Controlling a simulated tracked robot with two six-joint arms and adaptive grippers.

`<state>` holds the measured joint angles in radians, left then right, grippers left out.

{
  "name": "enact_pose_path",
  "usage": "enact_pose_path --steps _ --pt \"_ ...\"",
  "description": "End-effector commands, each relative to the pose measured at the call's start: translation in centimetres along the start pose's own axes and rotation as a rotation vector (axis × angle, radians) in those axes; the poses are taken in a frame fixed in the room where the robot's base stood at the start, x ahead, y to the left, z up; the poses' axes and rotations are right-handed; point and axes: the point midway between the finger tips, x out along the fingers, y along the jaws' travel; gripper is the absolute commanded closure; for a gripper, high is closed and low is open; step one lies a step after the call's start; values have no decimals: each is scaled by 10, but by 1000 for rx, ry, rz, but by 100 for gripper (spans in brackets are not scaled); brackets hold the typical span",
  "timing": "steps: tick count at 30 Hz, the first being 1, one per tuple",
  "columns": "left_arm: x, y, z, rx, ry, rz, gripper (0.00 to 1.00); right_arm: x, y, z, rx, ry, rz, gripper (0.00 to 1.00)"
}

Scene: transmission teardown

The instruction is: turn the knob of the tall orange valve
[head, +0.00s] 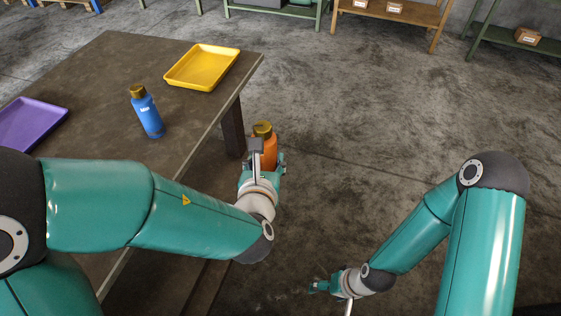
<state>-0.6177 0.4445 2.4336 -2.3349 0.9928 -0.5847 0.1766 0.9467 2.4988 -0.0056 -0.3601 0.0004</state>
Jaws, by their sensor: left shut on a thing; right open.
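The tall orange valve (265,150) shows as a bottle-shaped orange body with a brass-coloured knob (262,128) on top. My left gripper (264,158) is shut on its body, beyond the right edge of the table and over the floor. The gripper and wrist hide the lower part of the orange body. The knob is uncovered, with no gripper touching it. My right gripper (318,286) is open and empty, low over the floor at the bottom centre, apart from the orange valve. Its fingers are small and hard to make out.
A blue bottle-shaped piece (147,113) with a brass top stands on the brown table (105,75). A yellow tray (203,67) lies behind it and a purple tray (30,124) at the left. The floor right of the table is clear. Shelves (391,12) line the back.

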Motion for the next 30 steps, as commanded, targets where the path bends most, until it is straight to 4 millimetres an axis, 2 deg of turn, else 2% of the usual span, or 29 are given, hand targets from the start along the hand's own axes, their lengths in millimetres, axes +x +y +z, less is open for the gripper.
enact_pose_path --steps 2,5,8,11,15,20,23,26,30 --pt "0 0 3 -2 -7 1 100 0 0 0 0 0 0 24" --pt "0 0 3 -2 -7 1 100 -1 0 0 5 0 0 41" --pt "0 0 3 -2 -7 1 100 -1 0 1 32 -4 0 41" --pt "0 0 3 -2 -7 1 100 -1 0 11 102 -50 3 41" --pt "0 0 3 -2 -7 1 100 -3 2 35 304 -182 36 41" --pt "0 0 3 -2 -7 1 100 -10 -3 40 630 -329 92 41" --pt "0 0 3 -2 -7 1 100 -21 -14 27 844 -398 111 41" --pt "0 0 3 -2 -7 1 100 -39 -33 5 1047 -464 109 41" --pt "0 0 3 -2 -7 1 100 -75 -68 -36 1290 -557 65 41"
